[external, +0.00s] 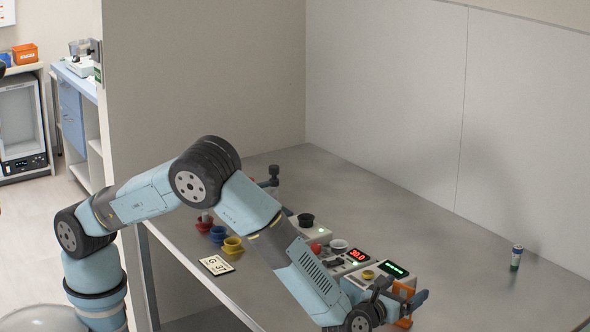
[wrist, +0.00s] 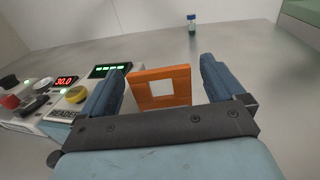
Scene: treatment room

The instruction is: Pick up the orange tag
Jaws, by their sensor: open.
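The orange tag (wrist: 146,74) is a flat square frame with a square hole. The fingers are apart, and a gap shows between the tag and the right finger; the left finger is very close to the tag's left edge. In the external view the orange tag (external: 403,322) shows only in part beside my gripper (external: 400,297), at the right end of the device row.
A small vial (external: 516,257) stands far right on the grey table (external: 450,240). Coloured cups (external: 232,245) and a card (external: 216,265) lie left.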

